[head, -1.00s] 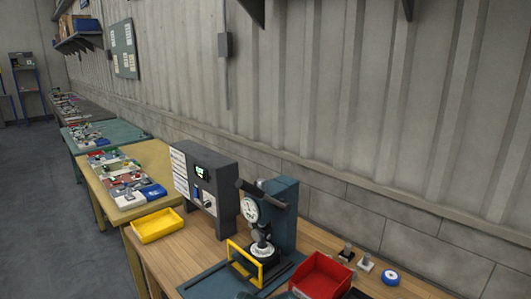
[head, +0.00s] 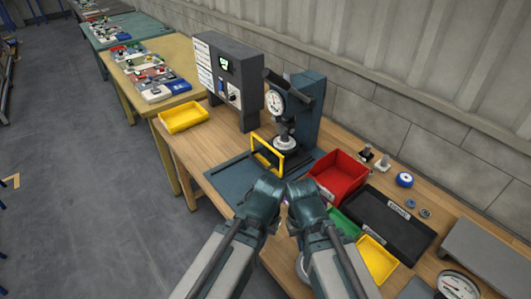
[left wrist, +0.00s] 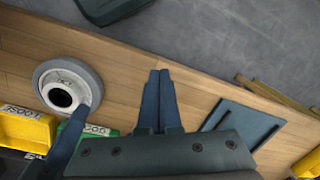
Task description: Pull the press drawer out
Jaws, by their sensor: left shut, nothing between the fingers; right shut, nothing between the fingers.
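The press (head: 307,110) is a dark blue column with a dial gauge, standing at the back of the wooden bench. A yellow upright frame (head: 267,155), like a handle, stands at its front beside a flat dark blue plate (head: 232,182). I cannot tell how far any drawer is out. My left gripper (head: 268,187) and right gripper (head: 302,187) are side by side in front of the press, apart from the yellow frame. In the left wrist view the left fingers (left wrist: 159,88) are together and empty. The plate (left wrist: 243,126) lies to their right there.
A red bin (head: 338,178) stands right of the press. A green bin (head: 346,224), yellow bin (head: 379,262) and black tray (head: 392,222) lie nearer. A grey control box (head: 230,80) and yellow tray (head: 183,117) stand left. A round grey part (left wrist: 48,74) sits near the bench edge.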

